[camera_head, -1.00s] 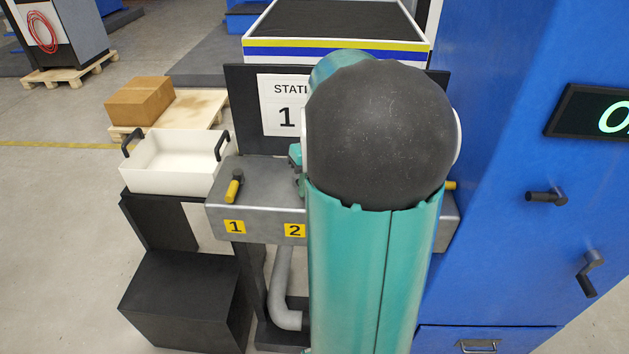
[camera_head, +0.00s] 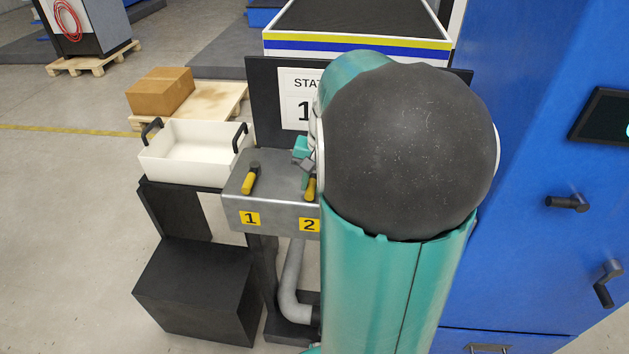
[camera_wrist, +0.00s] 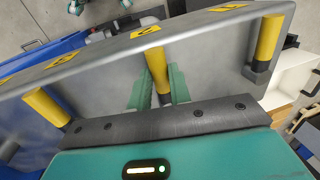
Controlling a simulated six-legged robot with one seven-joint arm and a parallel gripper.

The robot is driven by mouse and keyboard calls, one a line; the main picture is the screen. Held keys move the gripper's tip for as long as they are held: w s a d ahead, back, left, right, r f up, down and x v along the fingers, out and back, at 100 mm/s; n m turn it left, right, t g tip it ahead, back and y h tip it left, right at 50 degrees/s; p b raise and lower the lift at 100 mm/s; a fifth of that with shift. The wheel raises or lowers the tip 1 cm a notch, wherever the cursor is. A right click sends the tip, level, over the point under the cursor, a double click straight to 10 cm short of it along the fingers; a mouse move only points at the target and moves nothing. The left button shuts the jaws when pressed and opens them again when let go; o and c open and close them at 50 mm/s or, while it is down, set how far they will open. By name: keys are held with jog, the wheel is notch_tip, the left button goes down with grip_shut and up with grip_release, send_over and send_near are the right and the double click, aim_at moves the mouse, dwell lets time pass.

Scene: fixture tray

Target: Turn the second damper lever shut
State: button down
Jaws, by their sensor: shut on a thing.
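The second damper lever (camera_head: 311,188) has a yellow grip and stands above the "2" label (camera_head: 309,225) on the grey damper box (camera_head: 280,217). In the wrist view the second lever (camera_wrist: 157,62) is the middle one, its yellow end pointing to the labelled edge. My gripper (camera_wrist: 159,88) is shut on it, with one green finger on each side. In the head view my gripper (camera_head: 305,160) shows only partly behind my arm. The first lever (camera_head: 249,180) points towards its label, as it also does in the wrist view (camera_wrist: 266,45). A third lever (camera_wrist: 45,106) shows at the left there.
A white bin (camera_head: 190,168) with black handles stands left of the damper box. A blue cabinet (camera_head: 540,150) with black handles rises on the right. A black panel (camera_head: 262,105) stands behind the box. My arm hides the box's right part in the head view.

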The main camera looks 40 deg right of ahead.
dwell(0.3)
jog(key=c, duration=1.3)
grip_release()
notch_tip(320, 180, up, 14)
jog(key=s+d, duration=0.1)
jog(key=s, duration=0.1)
jog(key=shift+d+f, duration=0.2)
jog(key=shift+d, duration=0.1)
jog(key=shift+s, duration=0.1)
